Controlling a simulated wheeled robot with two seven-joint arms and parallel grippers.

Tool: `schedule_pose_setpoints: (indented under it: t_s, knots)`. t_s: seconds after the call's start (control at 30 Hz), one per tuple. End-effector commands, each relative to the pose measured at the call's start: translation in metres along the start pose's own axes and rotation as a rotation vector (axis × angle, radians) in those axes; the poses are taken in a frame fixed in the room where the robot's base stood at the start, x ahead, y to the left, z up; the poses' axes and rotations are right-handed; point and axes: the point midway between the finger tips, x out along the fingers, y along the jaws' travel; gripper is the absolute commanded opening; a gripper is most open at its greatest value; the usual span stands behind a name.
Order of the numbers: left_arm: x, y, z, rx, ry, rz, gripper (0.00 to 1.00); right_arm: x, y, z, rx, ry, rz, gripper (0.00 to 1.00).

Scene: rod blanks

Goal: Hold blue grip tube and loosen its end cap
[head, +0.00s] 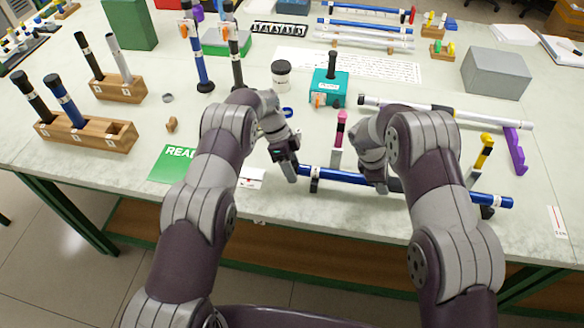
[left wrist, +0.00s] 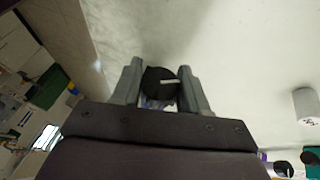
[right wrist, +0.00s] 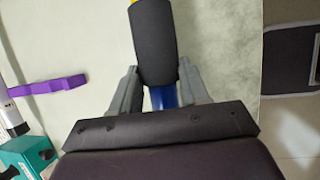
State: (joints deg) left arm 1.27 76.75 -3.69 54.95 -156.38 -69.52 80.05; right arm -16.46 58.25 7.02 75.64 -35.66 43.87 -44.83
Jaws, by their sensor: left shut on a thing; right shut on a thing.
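The blue grip tube (head: 340,176) lies level across low stands at the table's front edge. Its black grip sleeve (right wrist: 153,45) shows large in the right wrist view, with blue tube (right wrist: 163,97) below it. My right gripper (head: 381,187) is shut on the tube near its middle, beside the sleeve; its fingers (right wrist: 155,95) sit either side of it. My left gripper (head: 290,172) is at the tube's left end. In the left wrist view its fingers (left wrist: 160,90) are shut on the round black end cap (left wrist: 160,86), which carries a white mark. The head view hides most of the cap.
A teal box (head: 328,88) and white jar (head: 281,75) stand behind. A green card (head: 172,164) lies left.

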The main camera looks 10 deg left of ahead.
Motion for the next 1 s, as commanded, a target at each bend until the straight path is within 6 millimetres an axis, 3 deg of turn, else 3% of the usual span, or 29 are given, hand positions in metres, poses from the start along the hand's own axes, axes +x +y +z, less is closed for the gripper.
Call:
schedule_pose_setpoints:
  t_s: [0.43,0.47,0.5,0.53,0.83,1.0]
  knots:
    - [0.0,0.001,0.0,-0.003,-0.001,0.011,0.13,0.0,0.001,0.0,0.001,0.0,0.001,0.12]
    - [0.0,0.001,0.0,-0.003,-0.001,0.011,0.47,0.0,0.001,0.0,0.001,0.0,0.001,0.12]
    - [0.0,0.001,0.0,-0.003,-0.001,0.011,0.6,0.0,0.001,0.0,0.001,0.0,0.001,0.12]
    - [0.0,0.001,0.0,-0.003,-0.001,0.011,0.66,0.0,0.001,0.0,0.001,0.0,0.001,0.12]
    - [-0.002,0.0,0.0,-0.003,0.0,0.009,0.66,0.0,0.0,0.0,0.001,0.0,0.001,0.12]
    - [-0.033,-0.001,0.0,-0.004,0.001,0.004,0.66,0.0,0.0,0.0,0.001,0.0,0.001,0.12]
